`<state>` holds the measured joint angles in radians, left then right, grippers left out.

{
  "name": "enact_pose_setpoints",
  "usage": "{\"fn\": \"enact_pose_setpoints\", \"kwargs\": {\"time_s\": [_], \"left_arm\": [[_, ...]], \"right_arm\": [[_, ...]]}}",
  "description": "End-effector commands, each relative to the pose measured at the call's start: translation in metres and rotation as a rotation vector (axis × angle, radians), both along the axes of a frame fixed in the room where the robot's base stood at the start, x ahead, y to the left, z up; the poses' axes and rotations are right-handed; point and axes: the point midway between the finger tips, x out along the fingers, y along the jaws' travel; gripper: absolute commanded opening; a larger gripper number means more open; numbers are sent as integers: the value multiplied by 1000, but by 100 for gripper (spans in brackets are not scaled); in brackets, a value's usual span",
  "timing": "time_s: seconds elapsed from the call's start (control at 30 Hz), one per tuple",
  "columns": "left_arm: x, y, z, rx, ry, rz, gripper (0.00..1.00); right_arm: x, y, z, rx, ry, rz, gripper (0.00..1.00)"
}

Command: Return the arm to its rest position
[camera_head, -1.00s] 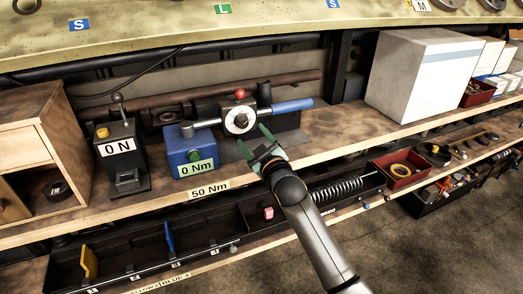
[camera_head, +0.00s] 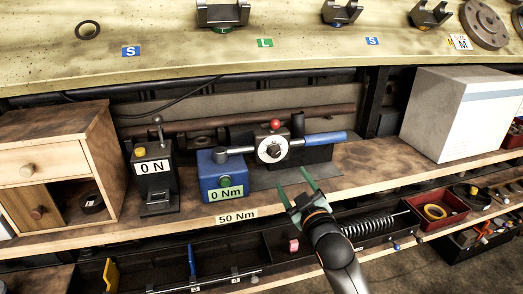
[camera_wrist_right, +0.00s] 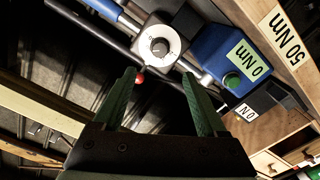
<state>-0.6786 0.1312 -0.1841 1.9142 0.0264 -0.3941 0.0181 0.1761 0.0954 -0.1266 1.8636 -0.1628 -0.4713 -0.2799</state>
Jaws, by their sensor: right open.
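My right gripper (camera_head: 297,184) has green fingers and is open and empty. It is in front of the wooden shelf, just below and right of the round dial of the torque tool (camera_head: 272,149) with its blue handle and red knob. In the right wrist view the open fingers (camera_wrist_right: 162,92) point toward the dial (camera_wrist_right: 157,45), with nothing between them but the background and the red knob beyond. The right arm comes up from the bottom edge of the head view. My left gripper is not in view.
The blue "0 Nm" box (camera_head: 224,174) and black "0 N" press (camera_head: 153,177) stand on the shelf (camera_head: 385,168). A wooden cabinet (camera_head: 62,165) is at left, a white box (camera_head: 462,115) at right. Below are a spring (camera_head: 368,226) and a red bin (camera_head: 440,214).

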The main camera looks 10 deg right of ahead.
Motion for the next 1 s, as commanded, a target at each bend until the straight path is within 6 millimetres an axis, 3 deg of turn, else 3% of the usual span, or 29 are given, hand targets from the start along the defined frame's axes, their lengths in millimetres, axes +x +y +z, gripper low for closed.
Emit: {"fn": "enact_pose_setpoints", "kwargs": {"time_s": [0.13, 0.27, 0.4, 0.6, 0.7, 0.8, 1.0], "left_arm": [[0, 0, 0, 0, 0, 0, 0], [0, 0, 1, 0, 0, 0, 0], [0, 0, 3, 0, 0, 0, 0], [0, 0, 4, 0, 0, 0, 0], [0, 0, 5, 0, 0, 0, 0], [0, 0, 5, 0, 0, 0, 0], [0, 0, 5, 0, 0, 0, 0]], "right_arm": [[-9, 2, -24, 21, 44, 8, 74], [-42, 9, -87, 85, 166, 25, 74], [-105, 19, -173, 193, 351, 35, 74], [-212, 31, -264, 349, 600, 18, 74], [-257, 36, -290, 409, 692, 1, 74], [-287, 39, -305, 450, 752, -14, 74], [-308, 41, -313, 477, 791, -25, 74]]}}
